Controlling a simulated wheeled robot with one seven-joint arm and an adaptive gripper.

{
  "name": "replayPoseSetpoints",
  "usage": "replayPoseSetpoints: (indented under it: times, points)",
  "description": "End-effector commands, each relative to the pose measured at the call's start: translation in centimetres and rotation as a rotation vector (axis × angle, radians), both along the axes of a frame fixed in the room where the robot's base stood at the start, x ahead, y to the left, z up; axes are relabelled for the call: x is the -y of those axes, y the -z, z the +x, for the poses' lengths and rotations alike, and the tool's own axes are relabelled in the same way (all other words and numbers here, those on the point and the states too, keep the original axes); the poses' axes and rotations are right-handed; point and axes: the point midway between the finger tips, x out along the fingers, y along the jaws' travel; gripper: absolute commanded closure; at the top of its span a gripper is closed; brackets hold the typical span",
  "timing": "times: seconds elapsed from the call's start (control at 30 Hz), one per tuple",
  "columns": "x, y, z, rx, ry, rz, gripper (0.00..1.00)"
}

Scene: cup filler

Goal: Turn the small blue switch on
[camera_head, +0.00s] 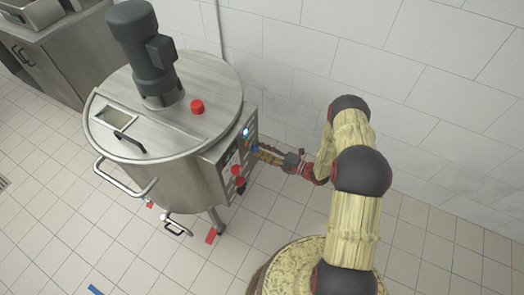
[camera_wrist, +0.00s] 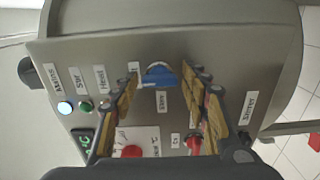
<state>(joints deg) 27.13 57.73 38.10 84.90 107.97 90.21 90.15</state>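The small blue switch (camera_wrist: 160,76) is on the grey control panel (camera_wrist: 220,45) of a steel mixing kettle, in the upper middle of the wrist view. My gripper (camera_wrist: 160,72) is open, with one finger on each side of the switch. A gap shows between the switch and each finger. How far the fingertips are from the panel is hard to tell. In the head view my gripper (camera_head: 256,152) is close to the panel on the kettle's right side, with a small blue spot by its tips.
The kettle (camera_head: 165,105) carries a grey motor on its lid. The panel has a lit blue-white lamp (camera_wrist: 65,108), a green button (camera_wrist: 86,107), a red knob (camera_wrist: 132,151) and another red control (camera_wrist: 193,143). A tiled wall (camera_head: 300,50) stands behind.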

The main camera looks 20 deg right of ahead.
Motion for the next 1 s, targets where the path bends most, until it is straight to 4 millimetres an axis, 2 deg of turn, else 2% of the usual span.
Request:
replayPoseSetpoints:
  times: [0.13, 0.4, 0.53, 1.0]
  points:
    - [0.0, 0.0, 0.0, 0.0, -0.001, 0.0, 0.45]
    - [0.0, 0.0, -0.1, 0.0, -0.001, 0.0, 0.45]
    - [0.6, 0.0, -0.7, 0.0, 0.001, 0.0, 0.45]
    - [6.9, 0.0, -6.8, 0.0, 0.003, 0.0, 0.45]
